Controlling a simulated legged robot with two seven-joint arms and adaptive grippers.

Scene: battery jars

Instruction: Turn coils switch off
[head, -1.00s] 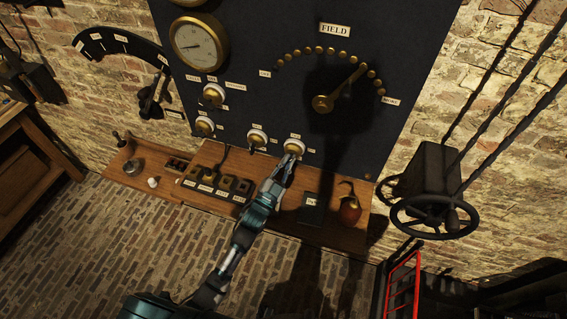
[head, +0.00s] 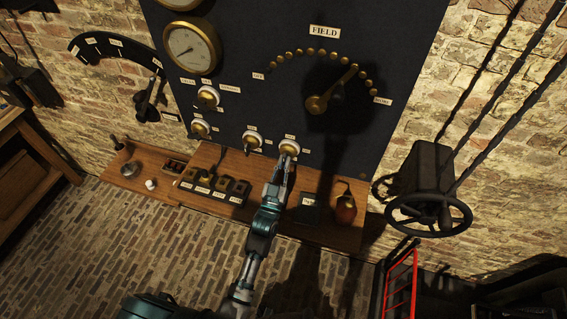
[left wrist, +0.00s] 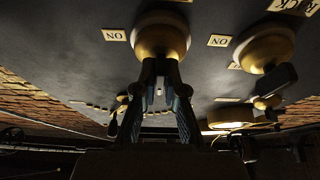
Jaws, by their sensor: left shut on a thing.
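A row of white-and-brass switches sits low on the dark panel (head: 230,60). My left gripper (head: 285,163) is at the rightmost switch (head: 289,147), below the field dial. In the left wrist view, the fingers (left wrist: 160,80) close together right at this switch's brass body (left wrist: 160,40). They are shut on its handle, which they mostly hide. Labels reading ON stand on both sides of it. I cannot read its name label in the head view. Another switch (head: 252,139) stands just to its left, apart from the gripper. My right gripper is not in view.
The field dial lever (head: 332,90) is above the gripper. A wooden shelf (head: 265,222) below carries small labelled blocks (head: 204,184), a dark box (head: 309,206) and a reddish jar (head: 346,207). A handwheel (head: 430,215) is at the right.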

